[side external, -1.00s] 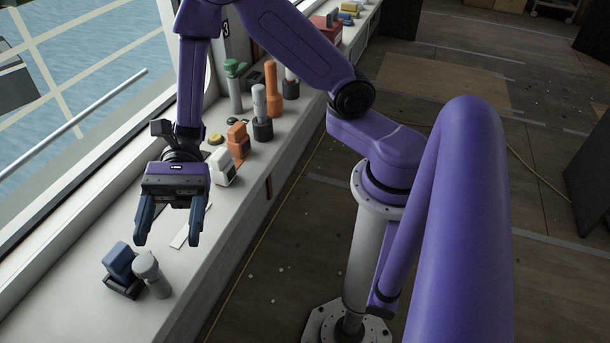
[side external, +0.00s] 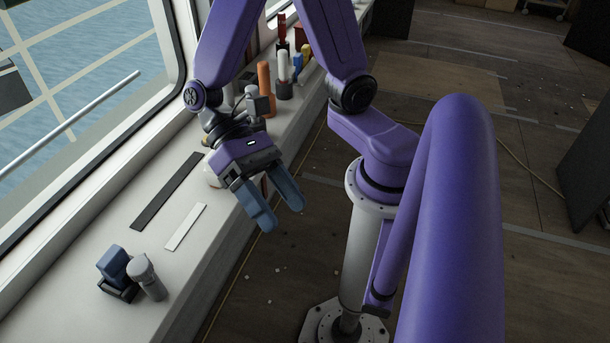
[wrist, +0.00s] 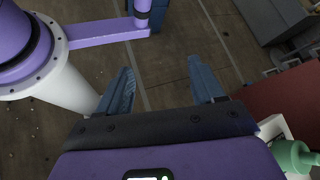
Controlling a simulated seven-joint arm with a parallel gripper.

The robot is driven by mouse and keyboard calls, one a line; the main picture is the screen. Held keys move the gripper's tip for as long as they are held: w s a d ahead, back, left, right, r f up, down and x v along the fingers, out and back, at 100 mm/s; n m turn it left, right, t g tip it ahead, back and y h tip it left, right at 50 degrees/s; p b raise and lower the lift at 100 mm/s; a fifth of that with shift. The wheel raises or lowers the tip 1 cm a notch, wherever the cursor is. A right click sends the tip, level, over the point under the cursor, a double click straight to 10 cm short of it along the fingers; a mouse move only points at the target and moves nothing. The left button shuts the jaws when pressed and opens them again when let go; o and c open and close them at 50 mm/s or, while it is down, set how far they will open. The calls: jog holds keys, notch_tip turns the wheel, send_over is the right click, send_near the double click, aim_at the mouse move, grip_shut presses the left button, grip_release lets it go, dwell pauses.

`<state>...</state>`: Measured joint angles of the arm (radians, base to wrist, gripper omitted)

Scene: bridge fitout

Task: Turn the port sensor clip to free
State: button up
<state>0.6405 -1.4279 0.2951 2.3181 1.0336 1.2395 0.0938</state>
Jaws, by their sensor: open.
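My gripper (side external: 281,212) is open and empty, tilted out past the ledge's front edge with its fingers over the floor. In the wrist view the fingers of my gripper (wrist: 160,70) stand wide apart with only floor between them. A blue block in a black holder (side external: 114,268) sits on the near end of the ledge, touching or close beside a grey round-headed post (side external: 146,276). I cannot tell which fitting is the port sensor clip. My gripper and wrist hide part of the ledge's middle, including most of a white piece (side external: 210,176).
The white ledge (side external: 190,260) runs along the window. A dark strip (side external: 167,192) and a white strip (side external: 186,226) lie flat on it. An orange post (side external: 265,88) and a white-topped post (side external: 283,75) stand farther back. A green part (wrist: 295,156) shows at the wrist view's right edge.

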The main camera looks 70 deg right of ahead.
jog(key=s+d+n+t+h, duration=0.2)
jog(key=d+n+h, duration=0.2)
jog(key=d+n, duration=0.1)
jog(key=shift+d+f+t, duration=0.4)
jog(key=shift+d, duration=0.45)
jog(key=m+t+y, duration=0.2)
jog(key=m+y, duration=1.4)
jog(key=m, duration=0.3)
send_near(138, 266)
jog(key=shift+v, duration=0.95)
jog(key=shift+w+a, duration=0.15)
jog(key=shift+w, duration=0.05)
jog(key=x, duration=1.1)
jog(key=shift+s+a, duration=0.3)
